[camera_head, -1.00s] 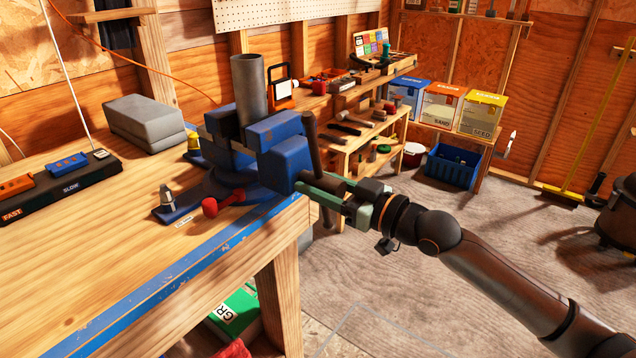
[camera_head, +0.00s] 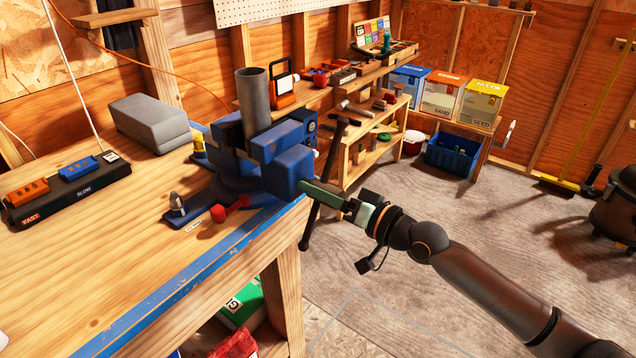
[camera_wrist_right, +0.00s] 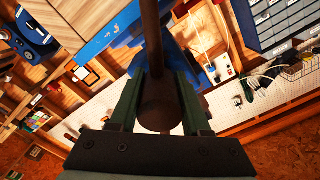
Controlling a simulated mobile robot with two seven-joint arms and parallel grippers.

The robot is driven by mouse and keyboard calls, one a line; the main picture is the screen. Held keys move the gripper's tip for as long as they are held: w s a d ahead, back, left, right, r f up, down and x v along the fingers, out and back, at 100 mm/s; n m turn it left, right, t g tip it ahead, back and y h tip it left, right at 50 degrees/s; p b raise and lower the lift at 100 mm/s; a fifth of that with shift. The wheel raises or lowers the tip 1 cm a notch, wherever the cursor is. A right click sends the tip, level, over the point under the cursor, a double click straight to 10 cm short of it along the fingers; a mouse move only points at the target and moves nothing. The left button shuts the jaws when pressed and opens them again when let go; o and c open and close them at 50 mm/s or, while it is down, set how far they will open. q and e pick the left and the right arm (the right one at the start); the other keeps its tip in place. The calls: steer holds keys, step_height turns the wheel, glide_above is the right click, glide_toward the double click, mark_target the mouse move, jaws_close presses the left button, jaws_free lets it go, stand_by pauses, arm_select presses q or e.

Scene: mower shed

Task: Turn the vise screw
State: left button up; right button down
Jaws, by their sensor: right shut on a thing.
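The blue vise (camera_head: 278,158) is mounted at the workbench's front corner, with a grey pipe (camera_head: 254,104) standing upright at its jaws. The dark screw handle (camera_head: 311,214) hangs in front of the vise, a long bar tilted from vertical. My right gripper (camera_head: 318,191) is shut on the screw's end at the handle. In the right wrist view, the green fingers lie on both sides of the round dark screw head (camera_wrist_right: 160,106), with the handle bar (camera_wrist_right: 153,40) running up from it. My left gripper is not in view.
A shelf and seed boxes (camera_head: 481,103) stand behind.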

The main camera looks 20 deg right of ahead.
steer(key=m+p, duration=0.2)
steer(key=m, duration=0.3)
steer(key=shift+m, duration=0.4)
steer(key=m+p, duration=0.1)
steer(key=m, duration=0.4)
steer(key=shift+p, duration=0.35)
steer(key=shift+c, duration=1.9)
jaws_free()
steer(key=shift+r, duration=0.1)
steer(key=shift+s, duration=0.1)
steer(key=b+v, duration=0.4)
steer(key=v, duration=0.8)
steer(key=shift+s+d+b, duration=0.2)
steer(key=shift+b, duration=0.1)
